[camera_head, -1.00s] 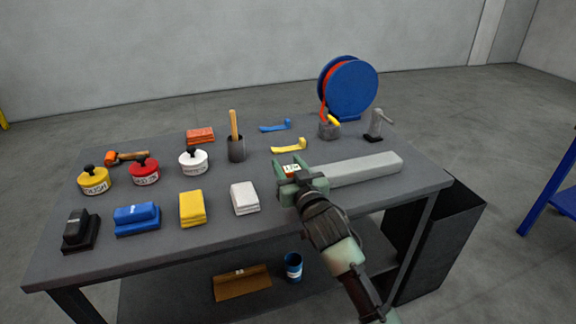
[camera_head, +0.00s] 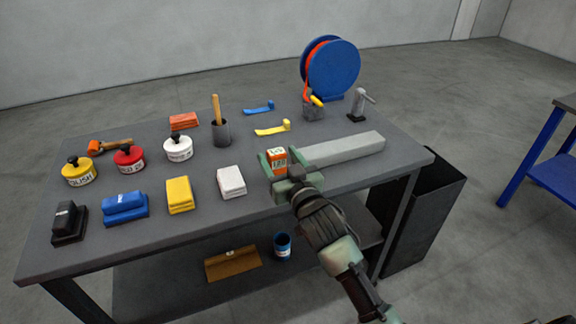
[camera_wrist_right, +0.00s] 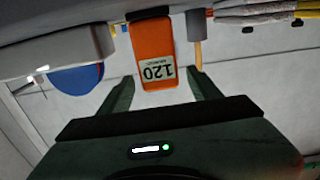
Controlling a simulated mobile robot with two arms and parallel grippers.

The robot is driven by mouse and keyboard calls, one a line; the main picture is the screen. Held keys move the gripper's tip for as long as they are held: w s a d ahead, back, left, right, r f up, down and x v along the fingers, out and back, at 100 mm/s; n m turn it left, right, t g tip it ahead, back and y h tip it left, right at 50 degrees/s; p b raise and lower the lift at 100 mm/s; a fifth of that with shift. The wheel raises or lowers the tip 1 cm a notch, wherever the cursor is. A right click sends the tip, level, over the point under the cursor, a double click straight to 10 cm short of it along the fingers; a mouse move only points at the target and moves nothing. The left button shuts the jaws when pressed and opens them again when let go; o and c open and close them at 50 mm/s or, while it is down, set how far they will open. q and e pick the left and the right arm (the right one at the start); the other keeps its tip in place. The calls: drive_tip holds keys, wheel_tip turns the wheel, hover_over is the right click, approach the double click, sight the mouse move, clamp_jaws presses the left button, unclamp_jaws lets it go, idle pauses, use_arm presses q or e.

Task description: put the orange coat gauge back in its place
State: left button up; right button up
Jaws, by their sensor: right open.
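The orange coat gauge (camera_head: 276,158) is a small upright orange block with a pale label. It stands on the grey table at the left end of a long grey bar (camera_head: 345,148). In the right wrist view the gauge (camera_wrist_right: 152,48) appears upside down with "120" on its label, just beyond and between the fingertips. My right gripper (camera_head: 283,168) is open, its fingers spread at the near side of the gauge. In the wrist view the open fingers (camera_wrist_right: 160,90) show clear gaps on both sides of it. My left gripper is not in view.
A white folded cloth (camera_head: 231,181) lies left of the gripper, beside a yellow one (camera_head: 180,195). A black bin (camera_head: 428,215) is at right.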

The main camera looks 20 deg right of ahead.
drive_tip(key=s+p, duration=0.1)
drive_tip(key=s, duration=0.6)
drive_tip(key=shift+s+p, duration=0.15)
drive_tip(key=shift+p, duration=0.15)
drive_tip(key=shift+d, duration=0.1)
